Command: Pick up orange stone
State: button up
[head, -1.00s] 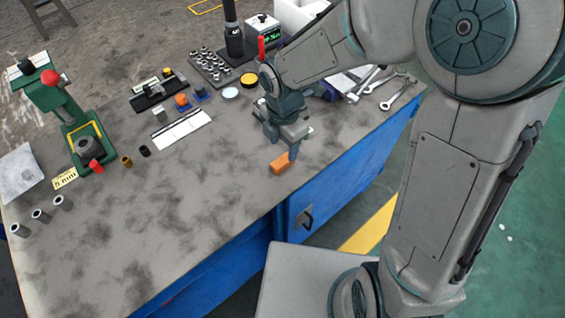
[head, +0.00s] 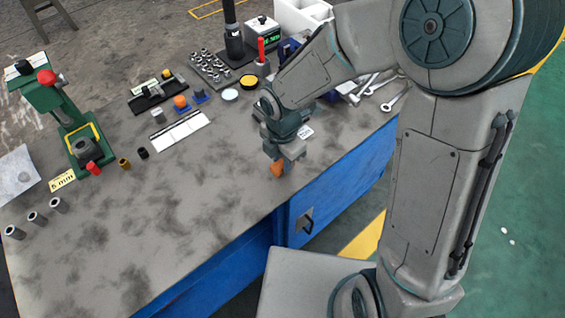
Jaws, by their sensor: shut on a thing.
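The orange stone (head: 277,170) is a small orange block near the right front edge of the grey workbench (head: 190,220). My gripper (head: 279,163) points down over it and is shut on it. The fingers hide part of the stone. I cannot tell whether the stone touches the bench top or is slightly above it.
A green press (head: 80,140) stands at the left. The bench middle is clear.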

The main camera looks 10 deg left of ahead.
jog(key=shift+r, duration=0.15)
notch_tip(320, 180, up, 4)
jog(key=shift+r+p, duration=0.25)
jog(key=shift+p, duration=0.45)
jog(key=s+a+r, duration=0.6)
jog(key=s+a, duration=0.1)
jog(key=s, duration=0.1)
jog(key=shift+s+a+r+p, duration=0.15)
jog(key=shift+s+a+p, duration=0.15)
jog(key=shift+s+a, duration=0.1)
